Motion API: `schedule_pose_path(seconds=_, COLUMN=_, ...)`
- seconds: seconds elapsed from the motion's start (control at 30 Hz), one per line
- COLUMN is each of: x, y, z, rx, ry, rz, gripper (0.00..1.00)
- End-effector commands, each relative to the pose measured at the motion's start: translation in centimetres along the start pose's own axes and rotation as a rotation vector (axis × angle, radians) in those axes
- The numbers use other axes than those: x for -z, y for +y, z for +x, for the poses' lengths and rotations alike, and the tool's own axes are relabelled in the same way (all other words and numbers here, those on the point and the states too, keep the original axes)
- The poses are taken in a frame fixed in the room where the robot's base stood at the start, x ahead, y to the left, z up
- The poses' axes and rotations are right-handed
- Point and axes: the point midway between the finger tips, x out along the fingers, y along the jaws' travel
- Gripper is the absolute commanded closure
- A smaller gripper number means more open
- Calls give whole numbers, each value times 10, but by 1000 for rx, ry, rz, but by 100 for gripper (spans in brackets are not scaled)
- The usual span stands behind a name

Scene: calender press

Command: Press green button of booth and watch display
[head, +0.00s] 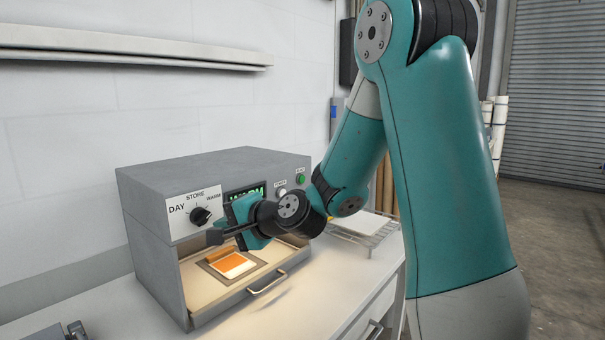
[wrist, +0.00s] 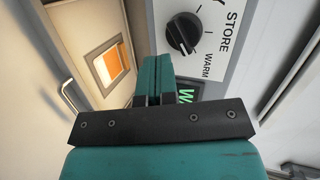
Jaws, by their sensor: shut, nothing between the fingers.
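The booth (head: 145,215) is a grey box on the counter with an open, lit front. Its green button (head: 301,179) is at the panel's upper right, apart from my gripper. The dark display (head: 258,188) shows green letters that seem to read WARM, partly hidden by my gripper; part of it shows in the wrist view (wrist: 186,96). My gripper (head: 238,211) is in front of the panel, between the dial and the buttons. In the wrist view its teal fingers (wrist: 153,72) are together and empty.
A black dial (head: 200,216) marked DAY, STORE, WARM is left of my gripper. A pale button (head: 282,192) sits beside the green one. An orange-and-white sample (head: 232,264) lies inside the booth. A drawer handle (head: 268,284) sticks out below. A wire rack (head: 362,232) stands right.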

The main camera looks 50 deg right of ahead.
Motion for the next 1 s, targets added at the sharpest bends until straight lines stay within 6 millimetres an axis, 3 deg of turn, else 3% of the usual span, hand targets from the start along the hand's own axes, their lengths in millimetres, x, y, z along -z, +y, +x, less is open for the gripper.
schedule_pose_path(seconds=0.03, x=33, y=-2, z=-3, rx=45, ry=93, rz=99, gripper=100)
schedule_pose_path(seconds=0.2, x=139, y=5, z=-32, rx=261, ry=403, rz=427, gripper=100)
schedule_pose_path(seconds=0.3, x=192, y=17, z=-61, rx=399, ry=570, rz=585, gripper=100)
schedule_pose_path(seconds=0.4, x=230, y=30, z=-90, rx=521, ry=700, rz=698, gripper=100)
schedule_pose_path(seconds=0.6, x=266, y=47, z=-128, rx=668, ry=840, rz=808, gripper=100)
schedule_pose_path(seconds=1.0, x=270, y=50, z=-134, rx=692, ry=859, rz=822, gripper=100)
